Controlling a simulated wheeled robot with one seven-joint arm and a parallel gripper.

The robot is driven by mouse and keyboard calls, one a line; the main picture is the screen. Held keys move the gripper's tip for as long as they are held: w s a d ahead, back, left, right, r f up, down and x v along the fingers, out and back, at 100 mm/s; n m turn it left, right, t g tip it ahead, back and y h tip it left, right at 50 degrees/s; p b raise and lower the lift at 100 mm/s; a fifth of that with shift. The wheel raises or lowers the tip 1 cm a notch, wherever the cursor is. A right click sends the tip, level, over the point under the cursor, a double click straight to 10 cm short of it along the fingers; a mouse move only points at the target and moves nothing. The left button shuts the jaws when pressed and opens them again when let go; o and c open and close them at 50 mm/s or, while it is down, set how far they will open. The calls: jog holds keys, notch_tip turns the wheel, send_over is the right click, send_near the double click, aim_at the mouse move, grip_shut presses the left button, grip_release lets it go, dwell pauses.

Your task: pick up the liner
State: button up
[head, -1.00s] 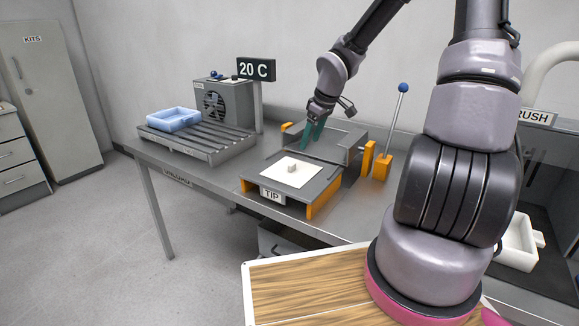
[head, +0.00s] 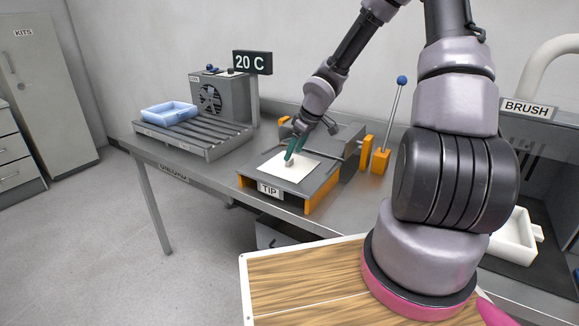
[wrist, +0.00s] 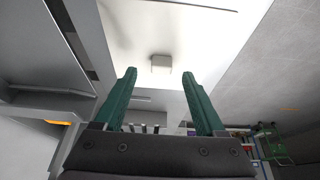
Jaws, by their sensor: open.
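A white square sheet, which looks like the liner (head: 274,169), lies flat on the grey platform marked TIP (head: 240,177). A small pale block (head: 290,164) sits on the middle of the sheet. My gripper (head: 289,157), with green fingers, is at the block, pointing down. In the wrist view the fingers (wrist: 159,76) are spread apart, with the sheet (wrist: 200,30) beyond them. The block (wrist: 161,64) shows between and just past the fingertips. Nothing is held. Whether the fingers touch the sheet cannot be told.
A lever with a blue knob (head: 402,80) stands on an orange base to the right. A wooden board (head: 300,284) lies in front.

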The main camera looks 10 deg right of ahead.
aim_at(291, 159)
jog(key=shift+x, duration=1.75)
jog(key=shift+s, duration=0.1)
grip_shut()
jog(key=shift+r, duration=0.2)
